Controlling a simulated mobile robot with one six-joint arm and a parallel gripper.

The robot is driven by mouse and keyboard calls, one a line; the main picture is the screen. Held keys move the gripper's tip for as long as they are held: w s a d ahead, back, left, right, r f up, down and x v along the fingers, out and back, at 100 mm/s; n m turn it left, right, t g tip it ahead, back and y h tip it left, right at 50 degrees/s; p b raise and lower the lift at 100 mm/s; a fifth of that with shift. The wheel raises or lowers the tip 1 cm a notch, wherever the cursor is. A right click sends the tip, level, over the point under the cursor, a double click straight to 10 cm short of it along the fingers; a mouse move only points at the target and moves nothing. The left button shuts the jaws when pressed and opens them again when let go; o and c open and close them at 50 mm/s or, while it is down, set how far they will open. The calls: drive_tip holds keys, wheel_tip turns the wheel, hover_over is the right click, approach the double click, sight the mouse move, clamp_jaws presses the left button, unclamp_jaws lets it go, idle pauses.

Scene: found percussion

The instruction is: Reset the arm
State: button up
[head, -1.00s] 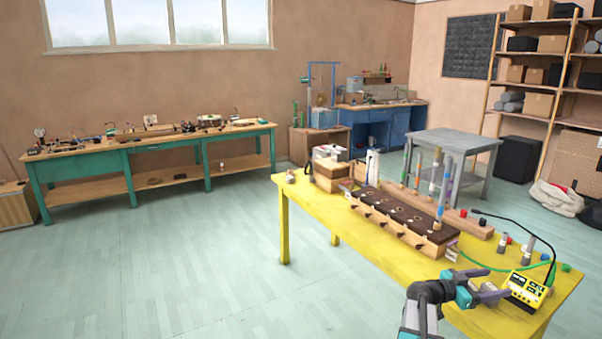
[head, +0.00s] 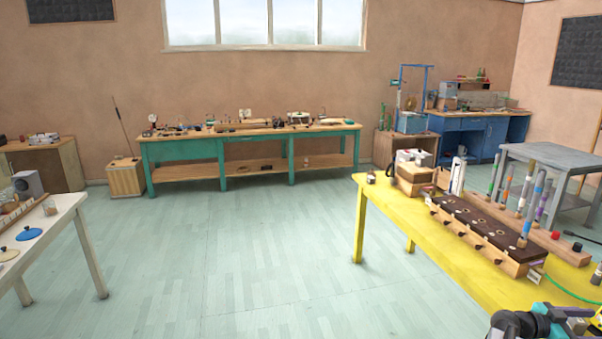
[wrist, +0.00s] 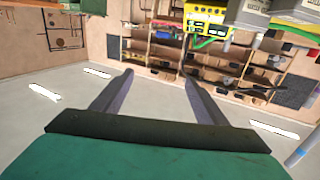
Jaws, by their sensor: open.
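My arm shows at the bottom right corner of the head view, beside the front end of the yellow table (head: 400,203). My gripper is largely cut off there. In the wrist view my gripper (wrist: 158,78) has its two grey fingers spread apart, with nothing between them. The wrist picture looks upside down. A yellow box with knobs (wrist: 205,18) and a green cable appears at its top, beyond the fingers and apart from them.
On the yellow table stand a dark-topped wooden instrument (head: 480,222) and several upright coloured tubes (head: 530,203). A white table (head: 75,215) is at the left, a green workbench (head: 225,150) along the back wall. The floor (head: 230,260) between is clear.

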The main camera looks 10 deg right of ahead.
drive_tip(key=w+a+f+n+t+b, duration=0.2)
drive_tip(key=w+a+f+n+t, duration=0.25)
drive_tip(key=w+a+f, duration=0.95)
drive_tip(key=w+a+f+n+t+y+b, duration=0.1)
drive_tip(key=w+a+f+n+y+b, duration=0.2)
drive_tip(key=a+f, duration=1.45)
drive_tip(key=s+a+f+n+g+y+b, duration=0.1)
drive_tip(key=s+a+f+n+y, duration=0.15)
drive_tip(key=s+a+f, duration=0.55)
drive_tip(key=s+a+f+n+g+y, duration=0.15)
drive_tip(key=s+a+f+y, duration=0.25)
drive_tip(key=a+f, duration=0.7)
drive_tip(key=s+a+f+n+g+y, duration=0.1)
drive_tip(key=s+a+n+y, duration=0.2)
drive_tip(key=a, duration=0.6)
drive_tip(key=s+a+f+n+g+y, duration=0.1)
drive_tip(key=s+a+f+n+y, duration=0.1)
drive_tip(key=s+a+n+y, duration=0.2)
drive_tip(key=s+a+n, duration=0.3)
drive_tip(key=s+a, duration=0.3)
drive_tip(key=shift+a+f+g+b, duration=0.2)
drive_tip(key=shift+g+b, duration=0.1)
drive_tip(key=shift+b, duration=0.1)
drive_tip(key=shift+y, duration=0.25)
drive_tip(key=shift+c, duration=0.4)
